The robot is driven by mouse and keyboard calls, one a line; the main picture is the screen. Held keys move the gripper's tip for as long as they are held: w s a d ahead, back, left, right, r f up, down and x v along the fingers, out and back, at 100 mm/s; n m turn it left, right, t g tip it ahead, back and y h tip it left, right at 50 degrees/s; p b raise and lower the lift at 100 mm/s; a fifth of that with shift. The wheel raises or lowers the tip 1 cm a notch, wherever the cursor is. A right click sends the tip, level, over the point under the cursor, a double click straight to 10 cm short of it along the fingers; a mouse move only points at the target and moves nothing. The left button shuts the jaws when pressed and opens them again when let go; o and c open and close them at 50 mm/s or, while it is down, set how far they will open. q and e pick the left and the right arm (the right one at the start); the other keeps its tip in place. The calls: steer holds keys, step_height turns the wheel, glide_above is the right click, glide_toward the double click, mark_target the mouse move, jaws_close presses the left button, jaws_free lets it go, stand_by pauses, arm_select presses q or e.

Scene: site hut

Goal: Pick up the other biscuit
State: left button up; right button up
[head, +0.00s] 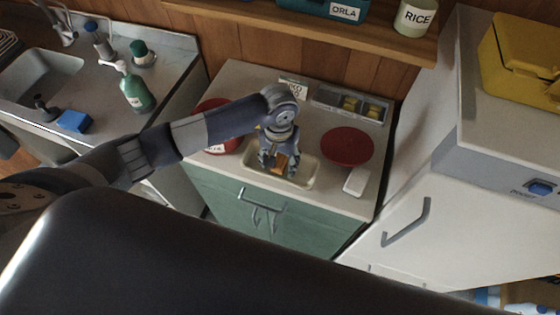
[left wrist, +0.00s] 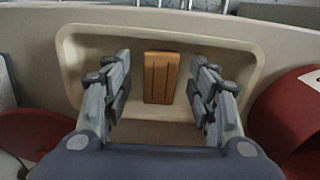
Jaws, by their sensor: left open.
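One orange-brown rectangular biscuit (left wrist: 160,77) with grooves lies in a shallow cream tray (left wrist: 75,60) in the left wrist view. In the head view the biscuit (head: 280,162) is partly hidden by my left gripper (head: 277,170), and the tray (head: 306,175) sits on the counter above the green cabinet. My left gripper (left wrist: 160,92) is open and points down at the tray, with a finger on each side of the biscuit and a gap to both. No second biscuit shows in the tray. My right gripper is not in view.
A red round lid (head: 348,146) and a white item (head: 355,181) stand right of the tray. Another red round container (head: 213,104) is on the left, partly behind my arm. A grey compartment box (head: 350,105) is behind. A green bottle (head: 135,92) stands by the sink.

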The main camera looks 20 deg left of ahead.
arm_select(q)
steer(key=c, duration=0.9)
steer(key=shift+r, duration=0.2)
